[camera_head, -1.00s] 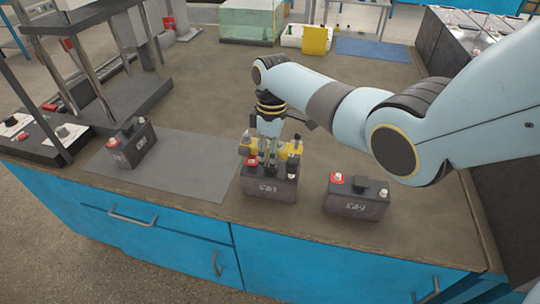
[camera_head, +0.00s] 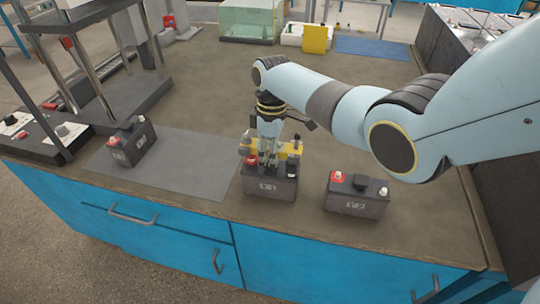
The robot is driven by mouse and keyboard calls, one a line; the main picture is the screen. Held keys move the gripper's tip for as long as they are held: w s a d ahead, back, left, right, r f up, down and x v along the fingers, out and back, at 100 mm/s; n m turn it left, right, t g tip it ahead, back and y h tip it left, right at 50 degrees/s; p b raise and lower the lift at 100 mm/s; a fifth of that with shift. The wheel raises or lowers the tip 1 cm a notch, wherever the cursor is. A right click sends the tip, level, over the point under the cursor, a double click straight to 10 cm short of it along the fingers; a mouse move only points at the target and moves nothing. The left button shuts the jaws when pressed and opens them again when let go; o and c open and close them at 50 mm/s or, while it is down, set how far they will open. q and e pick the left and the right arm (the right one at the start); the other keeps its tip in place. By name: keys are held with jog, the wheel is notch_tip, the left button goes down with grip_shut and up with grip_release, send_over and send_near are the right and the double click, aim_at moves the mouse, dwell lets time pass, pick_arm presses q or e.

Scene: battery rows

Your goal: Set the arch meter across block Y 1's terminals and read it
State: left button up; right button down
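A dark battery block (camera_head: 270,188) stands at the front middle of the bench, with a red-marked terminal on its left; its pale label is too small to read surely, but seems to end in 1. The yellow arch meter (camera_head: 291,148) sits at the top of this block, spanning it from side to side. I cannot tell whether its feet touch both terminals. My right gripper (camera_head: 268,160) points down from above, its fingers closed around the meter's middle. The meter's reading cannot be seen. My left gripper is out of view.
A similar block (camera_head: 355,198) stands to the right, near the front edge. Another block (camera_head: 133,145) stands at the left edge of a grey mat (camera_head: 185,172). A dark stand (camera_head: 120,105) is at left. A glass tank (camera_head: 250,22) and yellow card (camera_head: 316,40) are at the back.

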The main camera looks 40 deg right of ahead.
jog(key=shift+f+b, duration=0.35)
jog(key=shift+f, duration=0.2)
jog(key=shift+r, duration=0.15)
jog(key=shift+r+p, duration=0.45)
jog(key=shift+p, duration=0.25)
jog(key=shift+p, duration=0.5)
dwell(1.0)
jog(key=shift+f+b, duration=0.45)
jog(key=shift+f, duration=0.15)
jog(key=c, duration=0.9)
grip_release()
jog(key=shift+c, duration=0.2)
